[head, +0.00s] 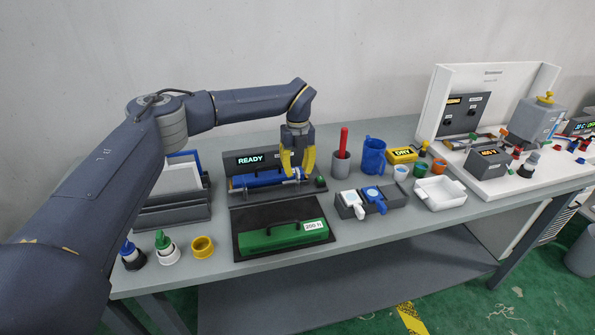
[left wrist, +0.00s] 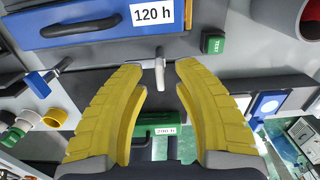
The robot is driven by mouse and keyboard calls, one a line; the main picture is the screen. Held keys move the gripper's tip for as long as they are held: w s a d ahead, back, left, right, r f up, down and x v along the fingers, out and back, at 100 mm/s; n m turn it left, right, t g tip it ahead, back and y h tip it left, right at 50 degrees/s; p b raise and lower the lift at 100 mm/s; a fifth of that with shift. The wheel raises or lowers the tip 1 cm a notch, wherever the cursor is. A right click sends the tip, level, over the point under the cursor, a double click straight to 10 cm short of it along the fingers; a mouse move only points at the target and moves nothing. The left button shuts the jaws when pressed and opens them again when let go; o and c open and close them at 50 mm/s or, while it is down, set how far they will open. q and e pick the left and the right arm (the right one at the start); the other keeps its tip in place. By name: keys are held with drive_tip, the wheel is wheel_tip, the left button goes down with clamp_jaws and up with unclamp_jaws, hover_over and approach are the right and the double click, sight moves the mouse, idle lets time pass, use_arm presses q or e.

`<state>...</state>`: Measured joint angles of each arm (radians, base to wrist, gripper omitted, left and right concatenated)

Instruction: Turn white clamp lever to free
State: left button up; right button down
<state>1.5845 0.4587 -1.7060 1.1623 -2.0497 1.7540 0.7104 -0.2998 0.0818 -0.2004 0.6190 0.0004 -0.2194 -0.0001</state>
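The white clamp lever (left wrist: 160,76) shows in the left wrist view at the front edge of the machine, below a blue block (left wrist: 95,20) labelled "120 h". My left gripper (head: 297,169) is above the right end of the READY machine (head: 250,160), pointing down. In the left wrist view its yellow fingers are apart, with the lever in the gap between the tips. I cannot tell whether either finger touches it. In the head view the fingers largely hide the lever. My right gripper is in neither view.
A green block (head: 270,238) labelled "200 h" lies in a dark tray in front. A green button (head: 320,182) is just right of the gripper. A grey cup with a red handle (head: 341,165) and a blue jug (head: 373,155) stand farther right. Bare table lies at the front right.

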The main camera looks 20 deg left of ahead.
use_arm(q)
wheel_tip(320, 180, up, 11)
idle(0.5)
